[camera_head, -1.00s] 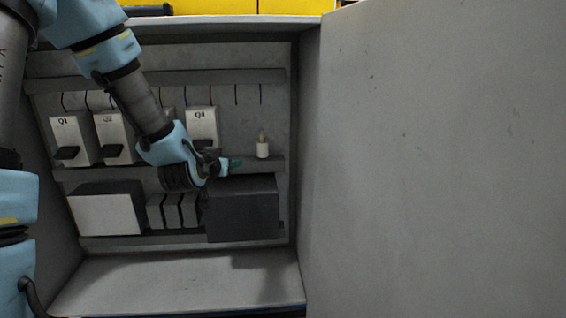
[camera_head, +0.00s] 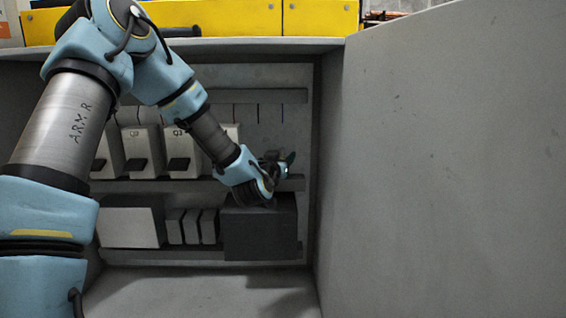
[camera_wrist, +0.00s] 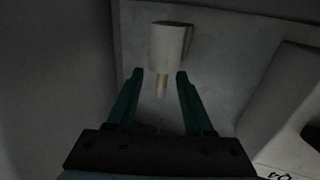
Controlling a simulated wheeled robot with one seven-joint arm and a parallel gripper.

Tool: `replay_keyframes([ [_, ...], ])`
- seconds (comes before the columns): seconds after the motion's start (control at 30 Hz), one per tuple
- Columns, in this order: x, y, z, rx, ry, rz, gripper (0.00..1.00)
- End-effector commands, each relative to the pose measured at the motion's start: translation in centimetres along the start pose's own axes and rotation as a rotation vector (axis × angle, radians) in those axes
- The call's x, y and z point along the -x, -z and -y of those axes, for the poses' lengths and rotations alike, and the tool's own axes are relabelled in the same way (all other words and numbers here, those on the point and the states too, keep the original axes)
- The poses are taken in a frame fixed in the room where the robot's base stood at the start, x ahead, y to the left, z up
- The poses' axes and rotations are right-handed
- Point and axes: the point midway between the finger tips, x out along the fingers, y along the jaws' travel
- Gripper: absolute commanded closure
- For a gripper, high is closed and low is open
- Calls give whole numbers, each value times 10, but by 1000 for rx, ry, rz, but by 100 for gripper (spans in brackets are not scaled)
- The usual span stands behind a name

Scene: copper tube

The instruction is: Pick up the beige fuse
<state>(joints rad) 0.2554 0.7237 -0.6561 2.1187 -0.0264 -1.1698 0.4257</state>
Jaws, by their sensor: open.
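The off-white body lies beyond the fingertips. In the head view, my gripper (camera_head: 289,160) is at the right end of the upper rail, and I cannot make out the fuse there.
The cabinet's grey side panel (camera_head: 440,150) stands close on the right. White switches (camera_head: 183,150) sit on the upper rail to the left. A dark box (camera_head: 262,228) is below my gripper. Thin wires (camera_head: 258,113) hang above.

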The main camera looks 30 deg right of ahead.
Motion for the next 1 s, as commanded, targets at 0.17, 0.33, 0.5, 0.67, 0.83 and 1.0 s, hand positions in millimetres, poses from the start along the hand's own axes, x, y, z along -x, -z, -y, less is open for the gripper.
replay_keyframes([
  [0.17,-28,1,3,2,2,-1,48],
  [0.33,-41,1,2,0,1,0,48],
  [0.5,-42,2,2,0,1,0,48],
  [0.67,-41,2,2,0,1,0,61],
  [0.83,-41,1,2,0,1,0,80],
  [1.0,-41,1,2,0,1,0,99],
])
